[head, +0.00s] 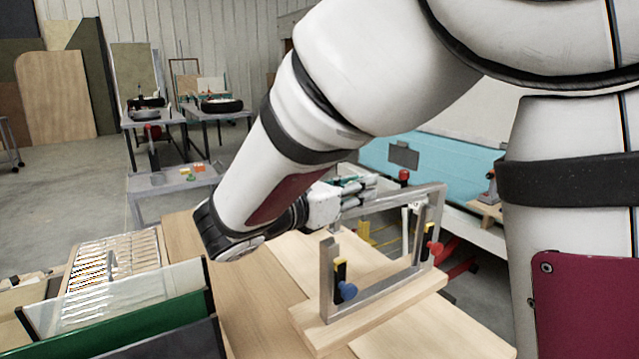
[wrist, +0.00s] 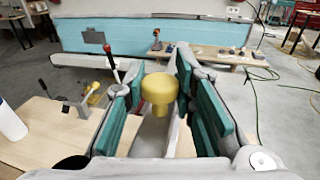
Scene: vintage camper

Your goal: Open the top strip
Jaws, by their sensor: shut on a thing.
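A grey metal frame (head: 328,285) stands on a wooden base on the workbench, with a blue knob (head: 348,291) and a red knob (head: 436,249) on its uprights. A grey metal strip (head: 405,196) runs above and behind it; its left end is hidden by my gripper. My gripper (head: 368,189) is at that left end, partly covered by my arm. In the wrist view a yellow knob (wrist: 159,92) sits between the teal-padded fingers (wrist: 160,100), and my gripper is shut on it. A grey surface shows below the knob.
The wooden workbench (head: 440,330) has free room at the front right. A rack of dividers (head: 115,265) and a green-sided bin (head: 120,325) stand at left. In the wrist view a white bottle (wrist: 10,122) and a lever clamp (wrist: 76,102) are at left.

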